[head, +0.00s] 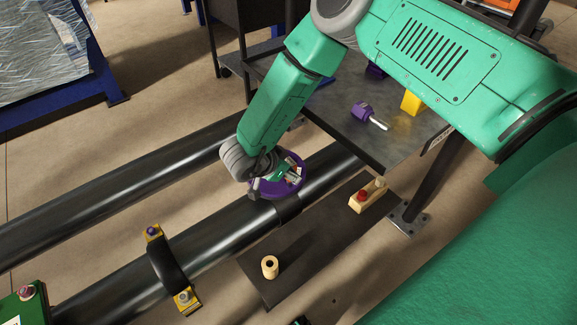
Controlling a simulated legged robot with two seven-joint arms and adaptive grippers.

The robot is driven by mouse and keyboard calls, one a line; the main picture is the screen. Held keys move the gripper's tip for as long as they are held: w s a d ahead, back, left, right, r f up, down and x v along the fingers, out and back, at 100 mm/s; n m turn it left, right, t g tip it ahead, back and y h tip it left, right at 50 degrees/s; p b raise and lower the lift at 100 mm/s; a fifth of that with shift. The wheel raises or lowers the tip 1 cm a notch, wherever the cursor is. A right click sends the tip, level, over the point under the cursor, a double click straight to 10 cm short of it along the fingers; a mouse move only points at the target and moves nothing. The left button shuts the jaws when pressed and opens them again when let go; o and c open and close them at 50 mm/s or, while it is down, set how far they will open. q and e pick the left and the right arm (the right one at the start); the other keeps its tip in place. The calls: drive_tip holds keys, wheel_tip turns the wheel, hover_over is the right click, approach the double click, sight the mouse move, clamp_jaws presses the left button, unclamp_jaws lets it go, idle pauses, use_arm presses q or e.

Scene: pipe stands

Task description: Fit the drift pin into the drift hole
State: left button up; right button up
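My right arm comes in from the upper right, and its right gripper (283,174) is over the nearer dark pipe. A purple round part (264,192) shows around the gripper; I cannot tell whether they touch. The fingers are small and partly hidden, so their opening is unclear. A purple-handled piece with a pale shaft (370,115) lies on the dark table and could be the drift pin. I cannot make out the drift hole for certain. My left gripper is not identifiable here.
A dark table (345,133) stands at upper centre with a yellow block (412,102). A low dark board (305,255) holds a wooden cylinder (269,267) and a wooden block with a red peg (368,196). A yellow-ended clamp (168,266) spans the near pipe (215,240). Another pipe (110,187) lies behind.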

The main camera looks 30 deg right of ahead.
drive_tip(key=shift+f+b, duration=0.8)
drive_tip(key=shift+f, duration=0.7)
drive_tip(key=o, duration=1.7)
drive_tip(key=shift+o, duration=0.2)
drive_tip(key=shift+r, duration=0.1)
drive_tip(key=p+v, duration=0.3)
drive_tip(key=v, duration=0.2)
drive_tip(key=shift+p, duration=0.35)
